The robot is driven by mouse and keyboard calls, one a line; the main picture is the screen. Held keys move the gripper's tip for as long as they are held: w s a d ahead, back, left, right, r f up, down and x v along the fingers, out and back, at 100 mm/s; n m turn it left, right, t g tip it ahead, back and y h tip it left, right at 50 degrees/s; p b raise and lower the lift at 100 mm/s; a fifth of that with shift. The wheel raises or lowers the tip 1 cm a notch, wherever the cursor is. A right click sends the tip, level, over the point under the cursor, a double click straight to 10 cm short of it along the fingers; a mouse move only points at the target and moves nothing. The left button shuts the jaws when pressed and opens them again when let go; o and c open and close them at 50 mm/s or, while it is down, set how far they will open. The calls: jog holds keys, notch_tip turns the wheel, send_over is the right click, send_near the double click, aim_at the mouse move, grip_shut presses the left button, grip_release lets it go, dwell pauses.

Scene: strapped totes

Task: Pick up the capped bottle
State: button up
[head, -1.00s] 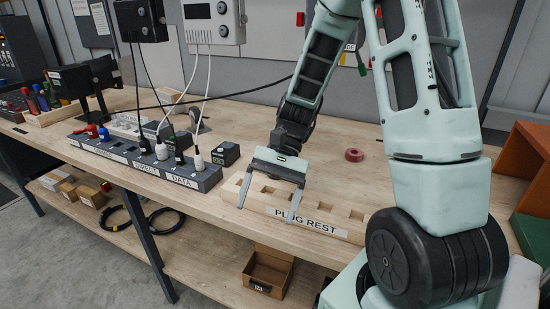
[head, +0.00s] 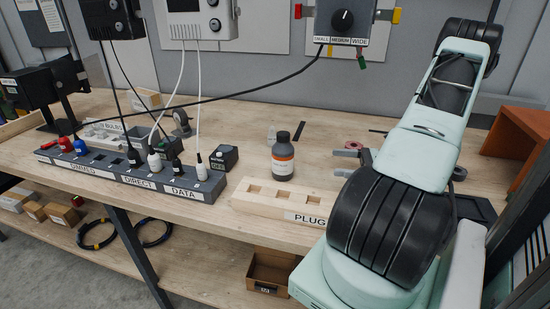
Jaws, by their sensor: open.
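The capped bottle (head: 283,160) stands upright on the workbench, just behind the wooden plug rest. It is dark with a dark cap and has a white and orange label. My gripper (head: 340,163) is open, low over the bench to the right of the bottle, with its fingers pointing left towards it. There is a gap between the fingertips and the bottle, and nothing shows between the fingers. My arm hides part of the gripper's body.
The wooden plug rest (head: 262,204) lies in front of the bottle, partly hidden by my arm. A grey socket strip (head: 150,182) with plugs and cables is on the left. A control box (head: 342,22) hangs above. A red ring (head: 355,146) lies behind my gripper.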

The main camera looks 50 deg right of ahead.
aim_at(284, 157)
jog(key=p+x, duration=0.3)
jog(key=x, duration=0.8)
jog(key=shift+w+a+r, duration=0.1)
jog(key=shift+a, duration=0.05)
jog(key=p+x, duration=0.1)
jog(key=x, duration=0.1)
jog(key=p+x, duration=0.1)
jog(key=x, duration=0.1)
jog(key=shift+w+a+r, duration=0.2)
jog(key=shift+a+r, duration=0.05)
jog(key=shift+a, duration=0.2)
jog(key=shift+w+a, duration=0.15)
jog(key=shift+w, duration=0.1)
jog(key=shift+f, duration=0.1)
jog(key=shift+c, duration=0.3)
jog(key=c, duration=1.2)
